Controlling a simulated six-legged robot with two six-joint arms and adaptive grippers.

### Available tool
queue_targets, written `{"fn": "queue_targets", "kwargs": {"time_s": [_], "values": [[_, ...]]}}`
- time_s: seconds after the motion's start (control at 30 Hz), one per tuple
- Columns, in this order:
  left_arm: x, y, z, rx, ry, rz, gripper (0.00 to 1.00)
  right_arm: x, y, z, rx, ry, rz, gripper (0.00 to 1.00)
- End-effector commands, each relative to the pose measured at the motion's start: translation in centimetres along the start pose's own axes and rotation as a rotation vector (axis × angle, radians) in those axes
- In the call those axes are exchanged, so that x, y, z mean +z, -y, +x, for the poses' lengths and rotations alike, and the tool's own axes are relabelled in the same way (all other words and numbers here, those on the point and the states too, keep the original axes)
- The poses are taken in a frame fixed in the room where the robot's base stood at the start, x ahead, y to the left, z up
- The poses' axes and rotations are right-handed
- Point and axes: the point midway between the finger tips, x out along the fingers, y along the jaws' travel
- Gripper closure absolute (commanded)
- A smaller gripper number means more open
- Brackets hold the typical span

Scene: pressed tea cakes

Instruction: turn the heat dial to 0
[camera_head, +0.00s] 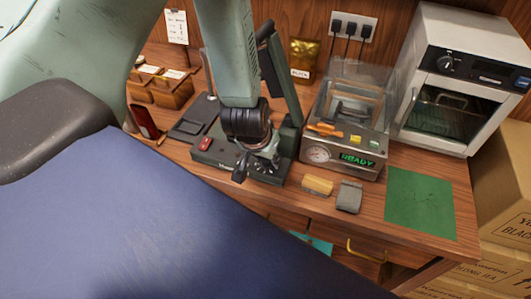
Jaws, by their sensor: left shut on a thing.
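My left gripper (257,168) comes down over the front of a dark grey heat press (205,152) on the wooden desk. It is shut at the press's front control panel, with the fingers around what appears to be the heat dial. The dial itself is hidden by the fingers, so its pointer and numbers cannot be read. A red button (205,143) shows on the panel left of the gripper. The press's raised arm (281,75) stands behind my wrist. My right gripper is not in view.
Right of the press stands a sealing machine (342,150) reading READY. Small blocks (318,185) lie before it. A white oven (463,75) with its own knob and a green mat (420,203) are further right. Wooden boxes (160,88) stand at the back left.

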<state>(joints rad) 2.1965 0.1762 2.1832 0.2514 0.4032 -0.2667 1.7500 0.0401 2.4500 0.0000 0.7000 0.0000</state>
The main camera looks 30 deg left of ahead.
Motion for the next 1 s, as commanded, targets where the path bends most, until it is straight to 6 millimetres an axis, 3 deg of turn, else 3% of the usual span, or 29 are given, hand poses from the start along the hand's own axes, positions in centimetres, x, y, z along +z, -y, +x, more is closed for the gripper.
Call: {"fn": "queue_targets", "kwargs": {"time_s": [0.27,0.6,1.0], "values": [[0.5,-0.2,-0.1,-0.103,0.015,-0.236,0.97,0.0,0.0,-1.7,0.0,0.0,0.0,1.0],[0.3,-0.4,-0.3,-0.223,0.016,-0.529,0.97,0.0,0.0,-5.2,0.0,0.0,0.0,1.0],[0.3,-0.5,-0.1,-0.311,0.015,-0.747,0.97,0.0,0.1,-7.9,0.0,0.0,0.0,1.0]]}}
